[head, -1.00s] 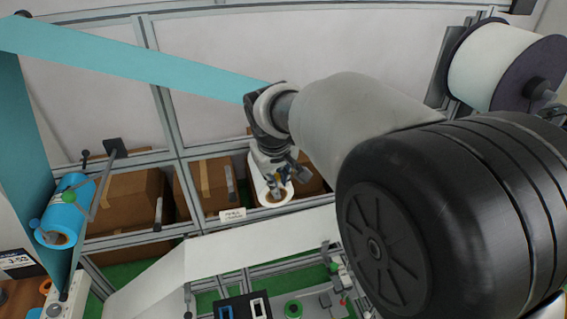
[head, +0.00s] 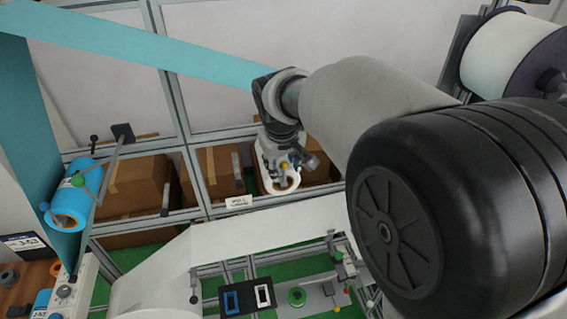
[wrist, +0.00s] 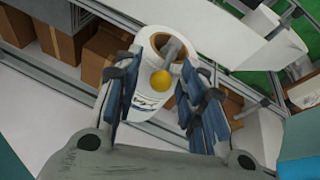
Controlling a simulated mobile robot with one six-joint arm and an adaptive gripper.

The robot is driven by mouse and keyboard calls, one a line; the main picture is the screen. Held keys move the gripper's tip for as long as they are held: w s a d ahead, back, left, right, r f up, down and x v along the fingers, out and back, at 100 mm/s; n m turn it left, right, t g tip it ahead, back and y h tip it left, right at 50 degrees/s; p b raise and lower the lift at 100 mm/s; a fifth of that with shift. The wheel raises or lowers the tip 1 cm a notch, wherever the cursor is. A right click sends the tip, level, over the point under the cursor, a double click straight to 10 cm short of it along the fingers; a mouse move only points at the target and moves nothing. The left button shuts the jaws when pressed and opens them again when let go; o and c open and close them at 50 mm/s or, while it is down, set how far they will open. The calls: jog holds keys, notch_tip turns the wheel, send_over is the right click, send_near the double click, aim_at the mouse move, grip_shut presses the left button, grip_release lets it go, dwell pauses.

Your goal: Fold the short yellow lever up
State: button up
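The yellow ball knob of the short lever (wrist: 161,84) shows in the wrist view at the mouth of a white roll, with a grey rod beside it. In the head view the yellow knob (head: 284,166) is small, just below my gripper. My gripper (wrist: 172,66) is open, with blue-padded fingers on either side of the knob. The knob lies between them in the picture; no contact is visible. In the head view my gripper (head: 290,155) hangs over the white roll (head: 293,185) and hides part of the lever.
Cardboard boxes (head: 138,185) sit behind the frame rails. A white web (head: 255,232) runs below the roll. A black panel (head: 246,298) sits at the bottom.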

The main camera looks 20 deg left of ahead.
jog(key=v, duration=1.2)
jog(key=shift+d, duration=0.2)
